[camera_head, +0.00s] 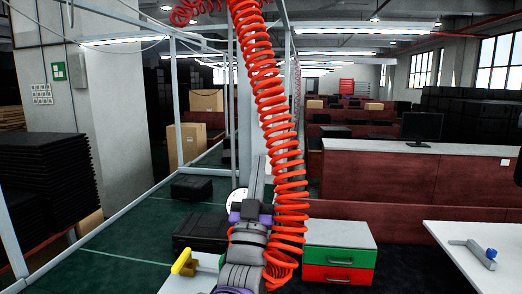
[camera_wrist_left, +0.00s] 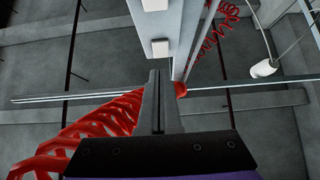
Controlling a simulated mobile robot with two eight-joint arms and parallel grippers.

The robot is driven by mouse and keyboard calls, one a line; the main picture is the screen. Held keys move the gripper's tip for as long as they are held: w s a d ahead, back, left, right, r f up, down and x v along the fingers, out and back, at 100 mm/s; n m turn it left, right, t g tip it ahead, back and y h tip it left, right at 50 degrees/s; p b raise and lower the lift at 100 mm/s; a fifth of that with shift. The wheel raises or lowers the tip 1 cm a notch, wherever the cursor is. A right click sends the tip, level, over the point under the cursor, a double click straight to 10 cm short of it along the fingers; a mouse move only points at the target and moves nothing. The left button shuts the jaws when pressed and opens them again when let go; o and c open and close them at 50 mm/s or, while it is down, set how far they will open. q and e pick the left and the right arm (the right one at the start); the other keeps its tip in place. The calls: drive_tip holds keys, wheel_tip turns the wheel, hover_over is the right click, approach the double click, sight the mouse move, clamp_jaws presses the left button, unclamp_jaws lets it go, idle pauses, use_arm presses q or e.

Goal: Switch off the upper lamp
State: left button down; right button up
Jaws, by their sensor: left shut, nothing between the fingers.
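My left gripper (camera_head: 258,172) points up in the middle of the head view, partly behind a red coiled hose. In the left wrist view its fingers (camera_wrist_left: 158,78) are shut and empty, with the tips just below a pale upright post (camera_wrist_left: 176,28). Two white square buttons sit one above the other on the post: a lower button (camera_wrist_left: 160,48) and an upper button (camera_wrist_left: 154,5) at the picture's top edge. I cannot tell if the tips touch the post. Lit strip lamps (camera_head: 126,40) hang overhead; which is the upper lamp is unclear. My right gripper is not in view.
The red coiled hose (camera_head: 284,150) hangs close to my left arm. Pale frame posts (camera_head: 178,100) stand left. A green and red drawer box (camera_head: 338,268) is right of my arm, and a white table (camera_head: 463,236) stands farther right. A yellow-handled tool (camera_head: 184,263) lies left.

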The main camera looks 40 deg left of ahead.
use_arm(q)
drive_tip(key=f, duration=0.1)
drive_tip(key=s+f, duration=0.1)
drive_tip(key=s+d+f, duration=0.1)
drive_tip(key=shift+f+b, duration=0.35)
drive_tip(key=shift+f, duration=0.05)
